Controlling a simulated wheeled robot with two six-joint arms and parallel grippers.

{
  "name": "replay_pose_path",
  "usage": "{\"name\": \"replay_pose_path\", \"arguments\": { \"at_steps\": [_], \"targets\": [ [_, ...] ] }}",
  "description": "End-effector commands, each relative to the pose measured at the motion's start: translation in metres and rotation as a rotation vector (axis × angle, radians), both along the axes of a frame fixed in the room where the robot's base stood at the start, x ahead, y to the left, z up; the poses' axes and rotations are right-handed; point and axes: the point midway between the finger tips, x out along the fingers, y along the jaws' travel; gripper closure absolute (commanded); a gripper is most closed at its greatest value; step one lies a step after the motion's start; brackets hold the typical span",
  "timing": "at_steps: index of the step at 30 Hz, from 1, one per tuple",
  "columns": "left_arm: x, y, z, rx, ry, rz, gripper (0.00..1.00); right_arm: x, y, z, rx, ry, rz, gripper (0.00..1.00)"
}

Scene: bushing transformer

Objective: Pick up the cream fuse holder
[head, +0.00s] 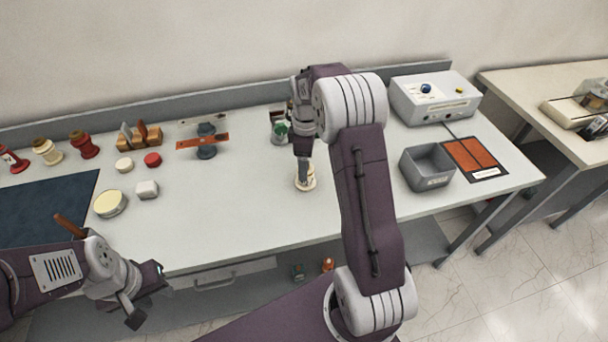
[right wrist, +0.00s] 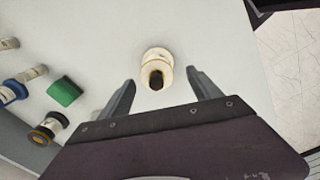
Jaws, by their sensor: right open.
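The cream fuse holder (head: 305,181) stands on the light workbench, below my right gripper (head: 303,160) in the head view. In the right wrist view, the fuse holder (right wrist: 157,63) shows as a cream round body with a dark centre. It lies between and just beyond the two fingers of my right gripper (right wrist: 160,80), which are apart and hold nothing. My left gripper (head: 148,293) is off the front edge of the bench at lower left, its fingers spread and empty.
A grey open bin (head: 428,180) and a grey control box (head: 433,98) stand on the right.

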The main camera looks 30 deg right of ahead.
Motion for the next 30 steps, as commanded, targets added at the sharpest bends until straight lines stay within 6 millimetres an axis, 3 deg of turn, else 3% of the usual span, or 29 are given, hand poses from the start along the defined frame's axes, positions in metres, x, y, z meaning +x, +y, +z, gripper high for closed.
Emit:
{"name": "replay_pose_path", "arguments": {
  "at_steps": [3,8,16,24,30],
  "targets": [
    [0.0,0.0,0.002,0.0,0.0,0.0,0.64,0.0,0.0,-0.015,0.001,0.001,0.0,0.27],
    [0.0,0.0,0.002,0.0,0.0,0.0,0.64,0.0,0.0,-0.021,0.001,0.001,0.0,0.27],
    [0.0,0.0,0.009,0.0,0.0,0.0,0.64,0.0,-0.003,-0.065,0.0,0.002,0.0,0.27],
    [0.0,0.0,0.009,0.0,-0.001,0.0,0.64,0.0,-0.003,-0.07,0.0,-0.001,0.0,0.27],
    [0.0,0.0,0.009,0.0,0.0,0.0,0.64,0.0,-0.003,-0.07,0.0,-0.001,0.0,0.82]
  ]
}}
